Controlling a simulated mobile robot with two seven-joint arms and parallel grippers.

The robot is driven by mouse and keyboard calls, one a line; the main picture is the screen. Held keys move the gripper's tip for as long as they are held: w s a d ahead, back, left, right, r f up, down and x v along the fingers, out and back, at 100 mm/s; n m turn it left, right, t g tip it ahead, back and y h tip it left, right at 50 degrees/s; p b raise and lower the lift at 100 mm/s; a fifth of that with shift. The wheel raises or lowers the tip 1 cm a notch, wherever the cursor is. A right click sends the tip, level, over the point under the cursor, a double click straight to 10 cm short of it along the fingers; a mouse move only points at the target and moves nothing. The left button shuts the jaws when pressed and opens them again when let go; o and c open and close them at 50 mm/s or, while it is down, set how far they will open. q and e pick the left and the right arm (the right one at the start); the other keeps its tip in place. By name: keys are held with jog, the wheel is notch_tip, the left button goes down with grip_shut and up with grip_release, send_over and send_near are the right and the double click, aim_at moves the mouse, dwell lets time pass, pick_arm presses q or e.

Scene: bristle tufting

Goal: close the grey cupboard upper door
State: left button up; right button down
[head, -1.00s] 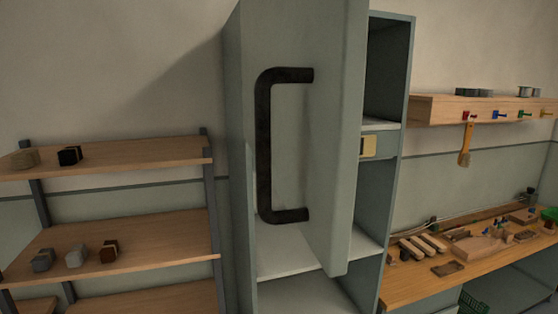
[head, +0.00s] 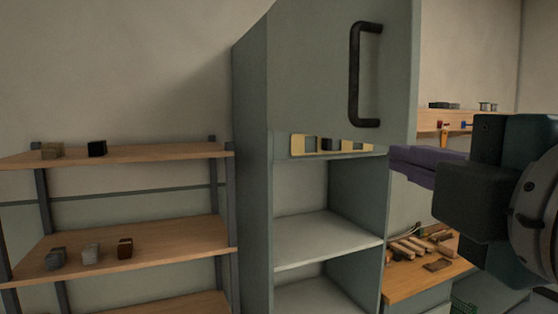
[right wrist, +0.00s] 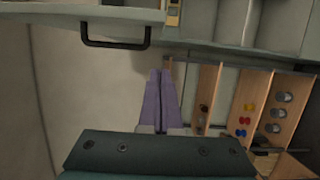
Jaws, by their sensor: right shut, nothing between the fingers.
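The grey cupboard (head: 255,170) stands in the middle of the head view. Its upper door (head: 310,80) is ajar, hinged at the left, with its free right edge standing out from the body. A black bar handle (head: 357,75) is upright near that free edge; handle (right wrist: 115,44) and door (right wrist: 60,12) also show at the top left of the right wrist view. My right gripper (head: 394,160) is shut and empty, its purple fingers pointing left just below the door's lower right corner. Whether they touch it I cannot tell. The fingers also show in the right wrist view (right wrist: 161,75). My left gripper is out of view.
The cupboard's lower shelves (head: 320,238) are open and bare. A wooden rack (head: 130,245) with small blocks stands at the left. A workbench (head: 410,280) with wooden pieces and a wall shelf (head: 435,120) are at the right.

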jog(key=w+d+p, duration=0.3)
jog(key=w+p, duration=0.2)
jog(key=w, duration=0.3)
jog(key=shift+d, duration=0.3)
jog(key=shift+d, duration=0.1)
